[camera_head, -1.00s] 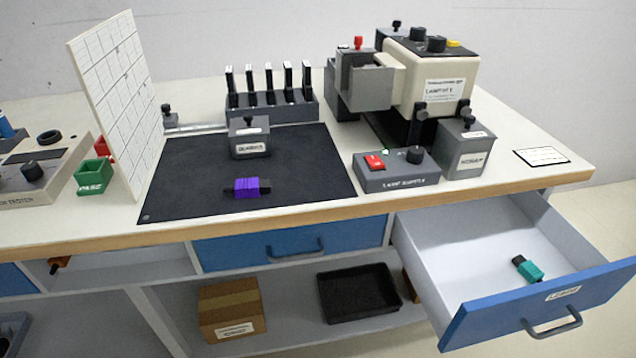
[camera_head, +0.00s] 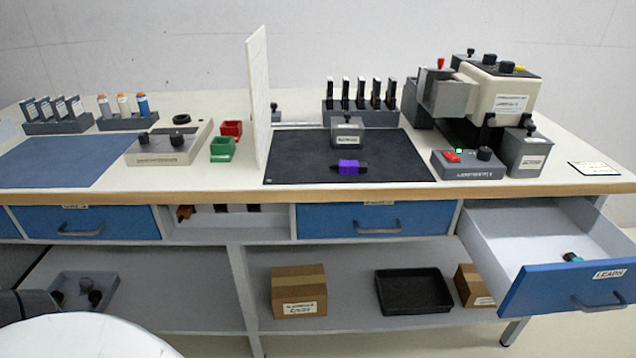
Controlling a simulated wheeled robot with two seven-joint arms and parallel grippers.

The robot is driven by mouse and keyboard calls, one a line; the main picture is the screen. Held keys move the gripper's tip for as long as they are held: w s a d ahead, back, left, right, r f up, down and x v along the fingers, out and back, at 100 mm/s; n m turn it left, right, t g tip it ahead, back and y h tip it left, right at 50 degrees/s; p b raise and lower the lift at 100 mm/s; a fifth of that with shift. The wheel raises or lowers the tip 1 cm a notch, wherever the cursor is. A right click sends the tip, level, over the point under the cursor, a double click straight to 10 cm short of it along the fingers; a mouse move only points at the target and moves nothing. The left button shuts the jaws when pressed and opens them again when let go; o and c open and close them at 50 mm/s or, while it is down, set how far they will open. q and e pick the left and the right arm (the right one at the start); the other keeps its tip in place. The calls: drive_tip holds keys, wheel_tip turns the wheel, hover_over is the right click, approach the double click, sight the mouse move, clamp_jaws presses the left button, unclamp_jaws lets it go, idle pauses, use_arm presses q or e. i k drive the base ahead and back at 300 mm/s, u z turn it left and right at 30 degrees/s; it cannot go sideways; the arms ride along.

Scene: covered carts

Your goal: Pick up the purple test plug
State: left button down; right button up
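The purple test plug (camera_head: 348,167) has black ends and lies on the black mat (camera_head: 300,171) on the bench top, right of the upright white panel. It lies in front of a small grey labelled block (camera_head: 347,137). Nothing touches it from above. Neither of my grippers shows in the head view. Part of my own body shows at the lower left.
The drawer (camera_head: 512,237) at right stands open with a teal plug (camera_head: 572,257) inside. The white panel (camera_head: 257,100) rises at the mat's left edge. A control box (camera_head: 468,172) and a large cream machine (camera_head: 497,98) stand right of the mat.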

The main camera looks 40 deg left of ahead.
sight(352, 167)
drive_tip(key=z, duration=0.1)
drive_tip(key=k, duration=0.1)
drive_tip(key=u, duration=1.4)
